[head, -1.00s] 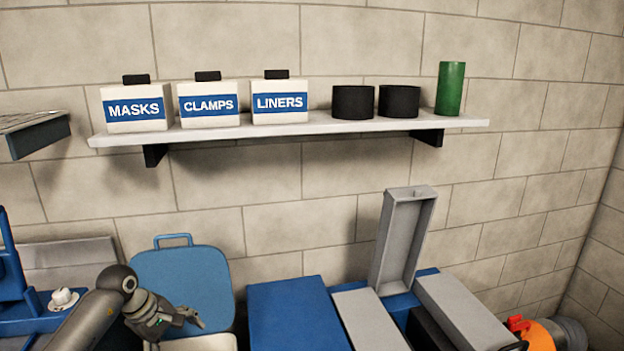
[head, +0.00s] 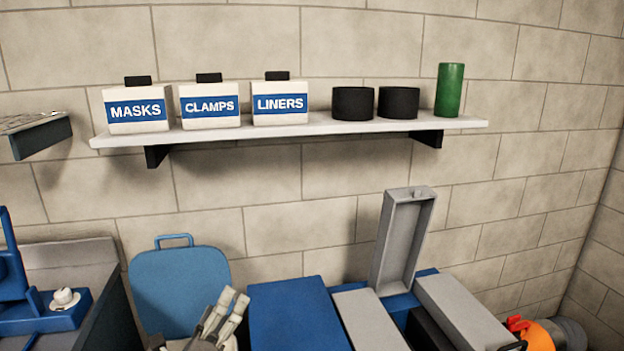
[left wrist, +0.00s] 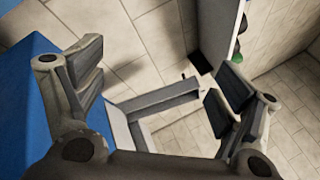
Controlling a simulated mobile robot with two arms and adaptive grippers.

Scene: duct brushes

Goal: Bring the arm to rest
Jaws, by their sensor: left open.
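My left gripper (head: 230,308) is at the bottom of the head view, pointing up, in front of the open blue case (head: 180,280) and beside the blue box (head: 292,312). In the left wrist view its fingers (left wrist: 160,85) stand wide apart with nothing between them but the background. It is open and empty. Most of my left arm is below the head view's edge. My right gripper shows in neither view.
A wall shelf (head: 290,130) holds labelled containers, two black cylinders and a green cylinder (head: 450,90). An upright grey tray (head: 404,240) and a grey box (head: 460,308) stand right of the blue box. An orange object (head: 535,334) is at lower right.

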